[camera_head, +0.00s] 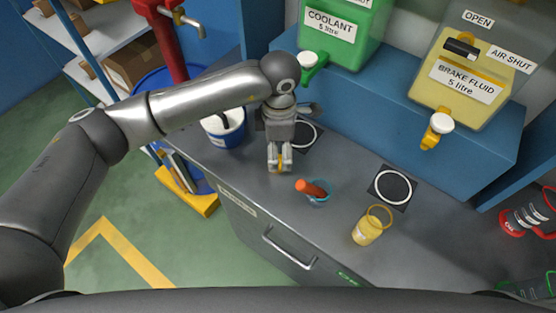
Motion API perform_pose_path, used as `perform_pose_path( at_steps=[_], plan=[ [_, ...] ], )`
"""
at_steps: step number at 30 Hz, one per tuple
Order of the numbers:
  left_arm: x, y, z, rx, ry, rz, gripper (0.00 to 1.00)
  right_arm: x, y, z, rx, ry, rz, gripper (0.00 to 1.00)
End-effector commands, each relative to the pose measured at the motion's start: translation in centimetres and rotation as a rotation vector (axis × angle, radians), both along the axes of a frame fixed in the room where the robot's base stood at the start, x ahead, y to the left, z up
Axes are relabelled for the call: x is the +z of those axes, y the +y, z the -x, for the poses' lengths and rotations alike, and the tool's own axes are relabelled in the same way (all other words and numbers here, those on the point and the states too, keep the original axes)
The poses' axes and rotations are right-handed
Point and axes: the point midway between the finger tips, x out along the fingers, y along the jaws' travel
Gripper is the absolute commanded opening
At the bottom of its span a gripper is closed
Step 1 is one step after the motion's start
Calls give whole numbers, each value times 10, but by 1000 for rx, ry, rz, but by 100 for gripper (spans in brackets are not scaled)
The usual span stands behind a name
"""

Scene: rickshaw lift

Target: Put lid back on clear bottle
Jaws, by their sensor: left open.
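A small see-through bottle (366,231) with yellow contents or tint is on the grey counter, right of centre. A yellow ring shows at its upper right; I cannot tell whether it is a rim, a handle or a lid. A teal clear container (319,201) with an orange-red piece (311,188) at it is to its left. I cannot make out a separate lid for sure. My left gripper (279,166) points down over the counter, left of and behind both containers. It is open and touches neither. My right gripper is out of view.
Tanks marked coolant (340,35) and brake fluid (470,80), with taps, stand on a blue ledge (385,95) behind. Black pads with white rings (392,187) lie on the counter. A white-and-blue bucket (224,130) is at left, red-ended items (527,220) at far right.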

Motion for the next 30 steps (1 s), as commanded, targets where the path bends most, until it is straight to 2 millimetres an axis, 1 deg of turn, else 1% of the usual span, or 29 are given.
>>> perform_pose_path(
  at_steps=[1,6,9,12,15,23,30],
  plan=[
    [-3,1,1,1,5,-2,69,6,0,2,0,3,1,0],
    [-23,1,-1,1,6,-2,69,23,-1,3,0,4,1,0],
    [-39,1,-1,2,5,-2,69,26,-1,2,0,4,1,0],
    [-47,1,-2,0,3,-1,69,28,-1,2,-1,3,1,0],
    [-49,1,-2,-1,1,-1,69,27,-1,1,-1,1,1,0],
    [-49,1,-2,-1,1,-1,69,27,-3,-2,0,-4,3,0],
    [-49,1,-2,-1,1,0,39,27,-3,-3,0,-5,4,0]
  ],
)
